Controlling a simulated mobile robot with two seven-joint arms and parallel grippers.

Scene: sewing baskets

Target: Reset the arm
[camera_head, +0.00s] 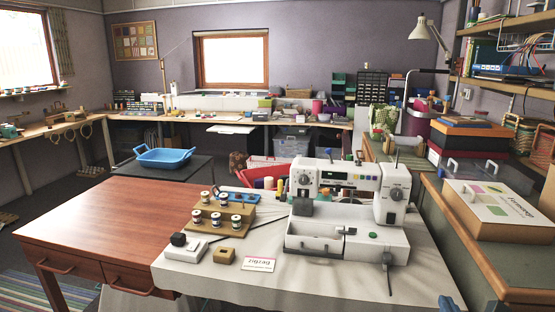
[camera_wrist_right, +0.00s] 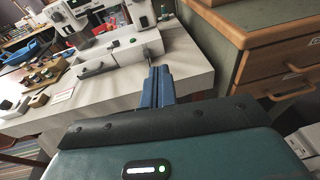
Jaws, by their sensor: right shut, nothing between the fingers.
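My right gripper (camera_head: 447,302) shows only as small blue fingertips at the bottom right edge of the head view. In the right wrist view its two blue fingers (camera_wrist_right: 157,88) are together and empty, pointing toward the front right corner of the sewing table. The fingers appear in front of the table's white cloth (camera_wrist_right: 195,75), below the sewing machine. I cannot tell whether they touch the cloth. My left gripper is not in view.
A white sewing machine (camera_head: 348,205) stands on the cloth-covered table (camera_head: 300,285). Left of it are a wooden spool stand (camera_head: 222,228) and a small card (camera_head: 258,264). A wooden drawer cabinet (camera_wrist_right: 270,50) stands close on the right. The brown tabletop (camera_head: 120,215) is bare.

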